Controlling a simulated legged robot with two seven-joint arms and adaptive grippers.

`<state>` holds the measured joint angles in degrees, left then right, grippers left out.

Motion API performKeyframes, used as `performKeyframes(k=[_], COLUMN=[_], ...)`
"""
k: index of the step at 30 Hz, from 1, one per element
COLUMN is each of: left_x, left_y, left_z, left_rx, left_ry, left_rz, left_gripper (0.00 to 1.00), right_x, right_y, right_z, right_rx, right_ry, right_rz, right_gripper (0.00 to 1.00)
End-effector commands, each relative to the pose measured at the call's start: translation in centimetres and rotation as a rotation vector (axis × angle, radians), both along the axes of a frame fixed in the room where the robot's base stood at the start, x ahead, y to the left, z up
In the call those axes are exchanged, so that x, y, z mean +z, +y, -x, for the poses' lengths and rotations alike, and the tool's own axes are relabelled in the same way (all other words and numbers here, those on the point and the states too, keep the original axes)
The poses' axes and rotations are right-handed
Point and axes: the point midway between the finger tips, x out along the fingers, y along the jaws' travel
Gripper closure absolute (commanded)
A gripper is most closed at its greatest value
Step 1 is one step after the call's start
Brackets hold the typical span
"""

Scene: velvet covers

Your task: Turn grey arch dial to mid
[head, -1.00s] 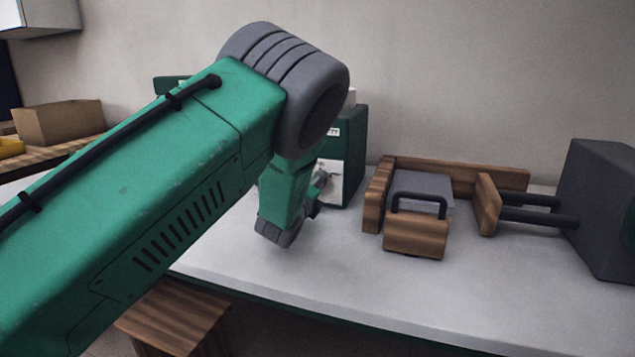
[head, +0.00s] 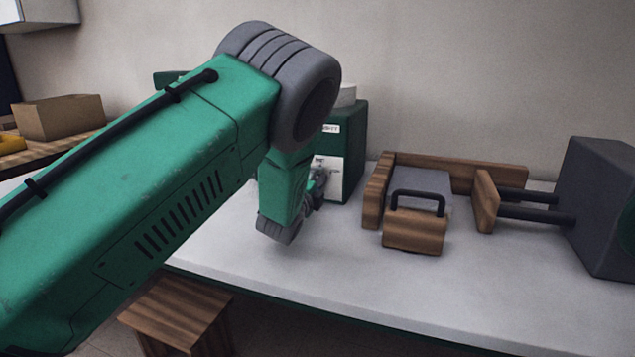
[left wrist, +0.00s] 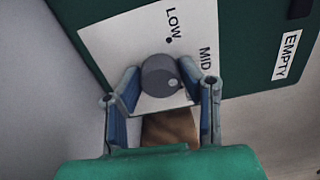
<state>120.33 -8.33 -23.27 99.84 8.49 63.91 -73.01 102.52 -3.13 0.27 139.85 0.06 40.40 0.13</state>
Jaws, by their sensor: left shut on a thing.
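The grey dial (left wrist: 160,74) is round with a pale spot on its lower right. It sits on a white panel (left wrist: 120,42) printed LOW and MID, on the face of a dark green box (head: 350,135). In the left wrist view the LOW mark is above the dial and MID to its upper right. My left gripper (left wrist: 161,80) is shut on the dial, with one finger on each side. In the head view this gripper (head: 318,186) is at the panel, and my arm hides the dial. My right gripper is not in view.
An EMPTY label (left wrist: 287,55) is on the box. To its right on the grey table (head: 330,270) stand a wooden frame (head: 460,172), a wooden block with a black handle (head: 413,233) and a dark grey block with rods (head: 600,205). A wooden stool (head: 175,305) is below the front edge.

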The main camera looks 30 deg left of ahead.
Motion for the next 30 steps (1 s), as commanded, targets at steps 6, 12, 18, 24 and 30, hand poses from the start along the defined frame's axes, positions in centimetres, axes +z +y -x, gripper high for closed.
performKeyframes(k=[6,12,18,24,30], left_x=[-1.0,-0.7,-0.4,-0.3,-0.5], left_y=[-0.1,0.0,-0.1,-0.7,-1.7], left_z=[0.3,0.2,0.3,2.7,7.0], left_rx=[0.001,0.001,0.001,0.001,0.001], left_ry=[0.022,0.015,0.009,0.012,0.014], left_rz=[0.003,0.002,0.0,-0.001,-0.001], left_gripper=[0.96,0.47,0.47,0.47,0.47], right_x=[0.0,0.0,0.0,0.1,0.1], right_y=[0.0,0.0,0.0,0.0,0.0], right_z=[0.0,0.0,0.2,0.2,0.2], right_rx=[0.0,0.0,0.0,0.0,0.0], right_ry=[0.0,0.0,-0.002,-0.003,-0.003], right_rz=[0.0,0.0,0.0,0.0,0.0], right_gripper=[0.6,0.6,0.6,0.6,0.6])
